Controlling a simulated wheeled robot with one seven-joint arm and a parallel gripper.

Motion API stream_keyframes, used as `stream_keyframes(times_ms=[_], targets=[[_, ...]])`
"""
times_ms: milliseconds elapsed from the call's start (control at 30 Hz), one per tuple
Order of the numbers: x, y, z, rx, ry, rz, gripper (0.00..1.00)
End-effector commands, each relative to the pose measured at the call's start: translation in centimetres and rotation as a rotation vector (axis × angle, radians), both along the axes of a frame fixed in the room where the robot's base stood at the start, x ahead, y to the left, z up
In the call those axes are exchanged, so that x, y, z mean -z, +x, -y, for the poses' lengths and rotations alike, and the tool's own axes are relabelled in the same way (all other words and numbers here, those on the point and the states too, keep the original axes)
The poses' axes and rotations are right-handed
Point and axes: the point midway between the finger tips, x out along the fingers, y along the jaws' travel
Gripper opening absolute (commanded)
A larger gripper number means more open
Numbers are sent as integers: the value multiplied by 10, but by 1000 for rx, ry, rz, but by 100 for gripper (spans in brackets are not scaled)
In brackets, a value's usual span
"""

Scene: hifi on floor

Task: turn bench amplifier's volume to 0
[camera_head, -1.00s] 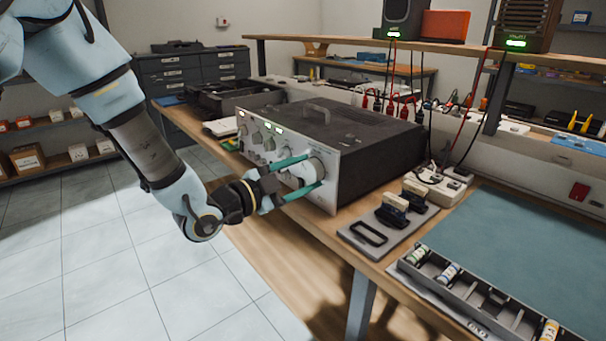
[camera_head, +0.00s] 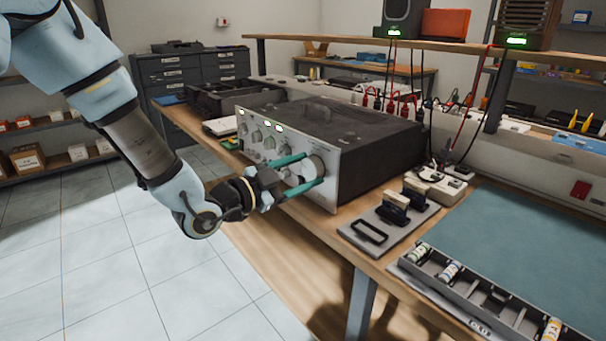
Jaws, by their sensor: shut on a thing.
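The bench amplifier (camera_head: 375,150) is a dark box with a silver front panel and a handle on top, standing on the wooden bench. Its large round volume knob (camera_head: 312,168) is at the right end of the panel. My gripper (camera_head: 305,172) reaches in from the left, its two teal fingers on either side of this knob and shut on it. The knob's marking and the scale around it are too small to read. Several smaller knobs (camera_head: 257,137) and green lights sit further left on the panel.
A grey stand with dark blocks (camera_head: 370,238) and a long tray of small cylinders (camera_head: 480,303) lie right of the amplifier. Red and black cables (camera_head: 400,105) hang behind the amplifier. The floor at left is clear.

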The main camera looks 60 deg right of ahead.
Motion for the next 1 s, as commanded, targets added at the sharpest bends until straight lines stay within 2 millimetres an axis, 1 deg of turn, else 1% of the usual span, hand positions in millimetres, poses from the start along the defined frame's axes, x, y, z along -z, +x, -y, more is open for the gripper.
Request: stream_keyframes(times_ms=[1000], targets=[[-1, 3, 0, -1, 286, -897, 11]])
